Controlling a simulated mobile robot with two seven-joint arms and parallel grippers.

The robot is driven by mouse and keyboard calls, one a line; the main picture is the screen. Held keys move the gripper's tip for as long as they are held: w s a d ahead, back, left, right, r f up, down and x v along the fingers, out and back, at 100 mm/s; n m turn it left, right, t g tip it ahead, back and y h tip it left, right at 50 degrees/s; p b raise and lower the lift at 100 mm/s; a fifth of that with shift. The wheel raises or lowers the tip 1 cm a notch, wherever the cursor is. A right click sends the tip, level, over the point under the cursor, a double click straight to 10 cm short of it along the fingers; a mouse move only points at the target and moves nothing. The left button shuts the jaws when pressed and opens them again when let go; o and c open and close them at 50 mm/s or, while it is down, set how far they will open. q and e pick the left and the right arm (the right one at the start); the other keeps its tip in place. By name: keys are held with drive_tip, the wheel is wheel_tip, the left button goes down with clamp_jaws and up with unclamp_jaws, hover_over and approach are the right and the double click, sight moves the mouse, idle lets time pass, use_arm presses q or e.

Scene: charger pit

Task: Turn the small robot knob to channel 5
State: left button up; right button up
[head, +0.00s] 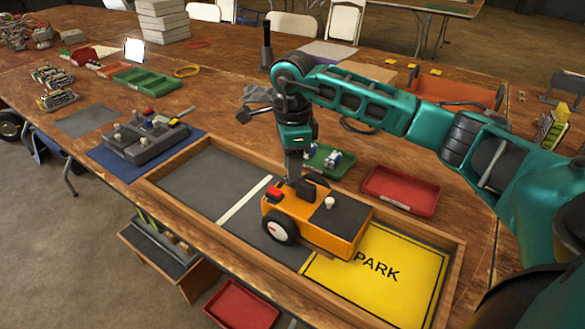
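The small robot (316,222) is an orange box with a dark top and a black wheel with a pale hub. It stands in a wooden-framed tray, partly over the edge of the yellow PARK panel (398,275). A red block (273,194) and a small white post (329,203) show on its top. My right gripper (292,178) points down at the rear of its top, beside the red block. The fingertips are dark and overlap dark parts, so their opening and any contact are unclear. I cannot make out channel marks. My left gripper is out of view.
A grey control box (146,138) with levers sits on a blue mat at left. A red tray (400,190) and a green tray (328,158) with small parts lie behind the wooden frame. The grey floor panel (208,180) left of the white line is clear.

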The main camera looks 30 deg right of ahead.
drive_tip(key=shift+f, duration=0.65)
clamp_jaws()
